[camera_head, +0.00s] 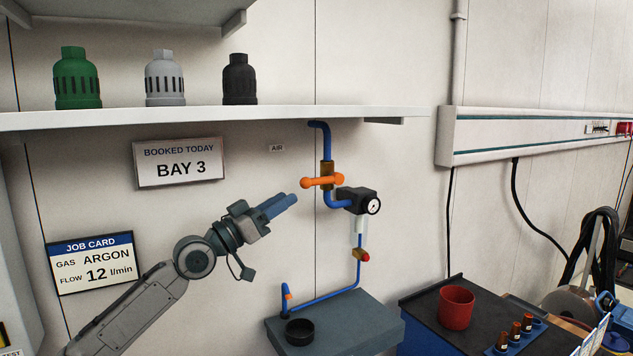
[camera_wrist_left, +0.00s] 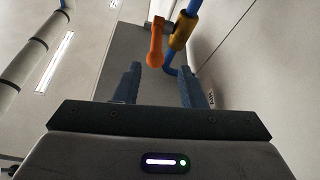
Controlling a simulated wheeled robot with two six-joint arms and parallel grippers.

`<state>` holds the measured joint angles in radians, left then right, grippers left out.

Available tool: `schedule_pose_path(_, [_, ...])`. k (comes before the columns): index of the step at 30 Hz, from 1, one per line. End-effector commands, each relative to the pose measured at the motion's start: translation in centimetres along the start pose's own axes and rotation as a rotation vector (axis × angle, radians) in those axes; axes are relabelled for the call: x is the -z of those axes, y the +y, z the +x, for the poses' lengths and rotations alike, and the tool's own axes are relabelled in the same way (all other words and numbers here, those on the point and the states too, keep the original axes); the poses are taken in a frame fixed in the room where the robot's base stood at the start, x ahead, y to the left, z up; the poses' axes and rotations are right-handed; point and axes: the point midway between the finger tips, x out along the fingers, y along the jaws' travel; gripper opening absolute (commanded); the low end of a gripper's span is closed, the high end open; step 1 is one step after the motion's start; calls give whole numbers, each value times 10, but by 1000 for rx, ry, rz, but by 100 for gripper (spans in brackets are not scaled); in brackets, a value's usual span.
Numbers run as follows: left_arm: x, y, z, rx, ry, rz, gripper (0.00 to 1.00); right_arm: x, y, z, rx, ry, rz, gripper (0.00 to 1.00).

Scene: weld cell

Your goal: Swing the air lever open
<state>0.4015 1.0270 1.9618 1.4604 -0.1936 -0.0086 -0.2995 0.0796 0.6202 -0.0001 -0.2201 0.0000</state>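The orange air lever (camera_head: 320,182) sits crosswise, roughly level, on a brass valve body (camera_head: 327,167) in the blue pipe, below the AIR label (camera_head: 277,148). Its rounded end points left, toward my left gripper (camera_head: 283,205). That gripper is just left of and slightly below the lever's end, apart from it. In the left wrist view the two fingers (camera_wrist_left: 160,84) stand well apart with nothing between them. The lever (camera_wrist_left: 156,45) shows beyond the fingertips, in line with the gap, with the brass valve body (camera_wrist_left: 183,30) to its right. My right gripper is out of view.
A black regulator with a gauge (camera_head: 373,206) hangs right of the lever. A shelf (camera_head: 200,118) with green, grey and black caps runs above. A grey bench (camera_head: 340,325) with a black cup is below, and a red cup (camera_head: 457,307) stands at the right.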

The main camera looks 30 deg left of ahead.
Motion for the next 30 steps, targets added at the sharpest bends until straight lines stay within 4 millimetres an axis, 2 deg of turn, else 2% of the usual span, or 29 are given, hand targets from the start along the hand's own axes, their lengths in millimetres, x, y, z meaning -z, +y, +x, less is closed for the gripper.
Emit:
schedule_pose_path(2, [5, 1, 9, -1, 5, -5, 37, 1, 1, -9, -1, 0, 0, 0])
schedule_pose_path(21, [4, 2, 87, -2, 2, -4, 37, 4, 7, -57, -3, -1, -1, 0])
schedule_pose_path(30, [1, 2, 101, -2, -1, -1, 37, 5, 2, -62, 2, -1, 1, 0])
